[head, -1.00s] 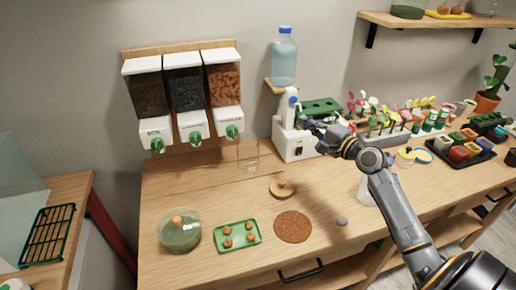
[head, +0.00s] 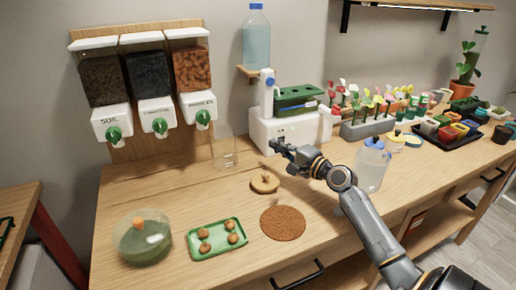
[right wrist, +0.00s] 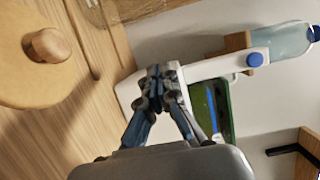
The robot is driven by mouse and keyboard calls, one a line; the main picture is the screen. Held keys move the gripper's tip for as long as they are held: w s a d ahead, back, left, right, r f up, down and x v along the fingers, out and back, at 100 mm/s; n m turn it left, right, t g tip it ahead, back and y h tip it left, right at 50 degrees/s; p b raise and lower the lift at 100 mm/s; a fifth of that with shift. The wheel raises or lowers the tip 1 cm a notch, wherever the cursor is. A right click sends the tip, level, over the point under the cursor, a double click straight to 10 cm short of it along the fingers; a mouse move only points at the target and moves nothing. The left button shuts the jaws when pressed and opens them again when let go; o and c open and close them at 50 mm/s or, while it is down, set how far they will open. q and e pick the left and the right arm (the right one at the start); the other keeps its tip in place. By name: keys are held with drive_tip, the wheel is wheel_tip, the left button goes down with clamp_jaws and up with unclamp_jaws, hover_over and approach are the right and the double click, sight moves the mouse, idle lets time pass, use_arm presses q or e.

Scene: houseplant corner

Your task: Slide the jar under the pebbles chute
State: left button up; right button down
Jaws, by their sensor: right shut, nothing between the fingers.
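The clear glass jar (head: 226,153) stands upright on the wooden table, to the right of and below the pebbles dispenser (head: 192,70). That dispenser is the rightmost of three, with orange-brown pebbles and a green-knobbed white chute (head: 203,117). My right gripper (head: 277,146) is shut and empty, right of the jar and apart from it, in front of the white machine (head: 270,128). In the right wrist view its closed fingertips (right wrist: 160,73) overlap the machine, so contact cannot be told. A clear glass edge, seemingly the jar (right wrist: 120,8), shows at the top there. My left gripper is not in view.
A knobbed wooden lid (head: 265,184), a cork mat (head: 283,223), a green tray (head: 217,239) and a glass terrarium (head: 142,240) lie in front of the jar. A blue-topped clear container (head: 371,168) stands behind my right arm. Table under the dispensers is clear.

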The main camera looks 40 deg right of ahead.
sight(229, 144)
drive_tip(key=w+a+p, duration=0.1)
drive_tip(key=w, duration=0.2)
drive_tip(key=w+a+p, duration=0.1)
drive_tip(key=w+a, duration=0.1)
drive_tip(key=w, duration=0.1)
drive_tip(key=w+a+p, duration=0.1)
drive_tip(key=w+a, duration=0.1)
drive_tip(key=w, duration=0.1)
drive_tip(key=shift+w, duration=0.4)
drive_tip(key=shift+r, duration=0.1)
drive_tip(key=a+p, duration=0.1)
drive_tip(key=a, duration=0.1)
drive_tip(key=a+p, duration=0.1)
drive_tip(key=a, duration=0.1)
drive_tip(key=a+p, duration=0.1)
drive_tip(key=a, duration=0.1)
drive_tip(key=shift+w+r+p, duration=0.15)
drive_tip(key=shift+w+p, duration=0.25)
drive_tip(key=shift+a, duration=0.1)
